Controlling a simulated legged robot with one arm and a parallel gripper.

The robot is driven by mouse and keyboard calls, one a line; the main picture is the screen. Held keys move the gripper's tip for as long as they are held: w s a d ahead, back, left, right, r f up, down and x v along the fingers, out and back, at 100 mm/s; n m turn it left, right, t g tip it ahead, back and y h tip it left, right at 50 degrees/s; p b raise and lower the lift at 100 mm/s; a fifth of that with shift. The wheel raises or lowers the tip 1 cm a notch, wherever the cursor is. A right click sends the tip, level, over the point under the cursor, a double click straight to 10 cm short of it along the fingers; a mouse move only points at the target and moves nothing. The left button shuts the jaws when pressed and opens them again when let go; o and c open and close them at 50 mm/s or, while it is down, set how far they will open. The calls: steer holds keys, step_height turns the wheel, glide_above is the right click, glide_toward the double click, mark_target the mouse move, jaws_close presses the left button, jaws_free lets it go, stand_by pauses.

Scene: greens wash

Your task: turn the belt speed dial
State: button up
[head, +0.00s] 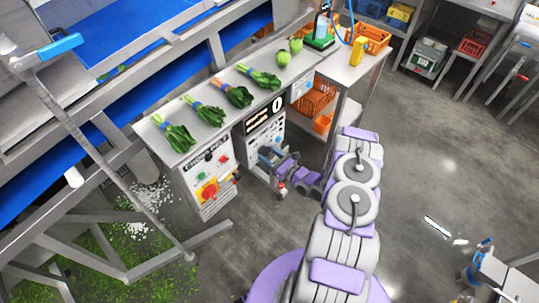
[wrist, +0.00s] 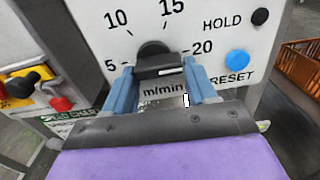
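The belt speed dial (wrist: 158,64) is a black knob with a white mark, on a white panel with a 5, 10, 15, 20 scale and "m/min" below. My gripper (wrist: 160,72) faces the panel, with one blue finger on the left of the knob and one on the right. The knob fills the space between the fingers, and no clear gap shows on either side. The white mark is on the knob's right half. In the head view my gripper (head: 268,156) is at the lower part of the control panel (head: 263,135), and the dial is hidden there.
A blue RESET button (wrist: 238,64) and a black HOLD button (wrist: 260,17) are right of the dial. Bundled greens (head: 206,111) lie on the counter above. Open floor lies to the right.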

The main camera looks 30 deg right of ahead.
steer(key=shift+o, duration=0.7)
steer(key=shift+w, duration=0.1)
steer(key=shift+o, duration=1.2)
steer(key=shift+r, duration=0.1)
steer(key=p+v, duration=0.2)
steer(key=v, duration=1.5)
steer(key=shift+s, duration=0.2)
steer(key=shift+d, duration=0.2)
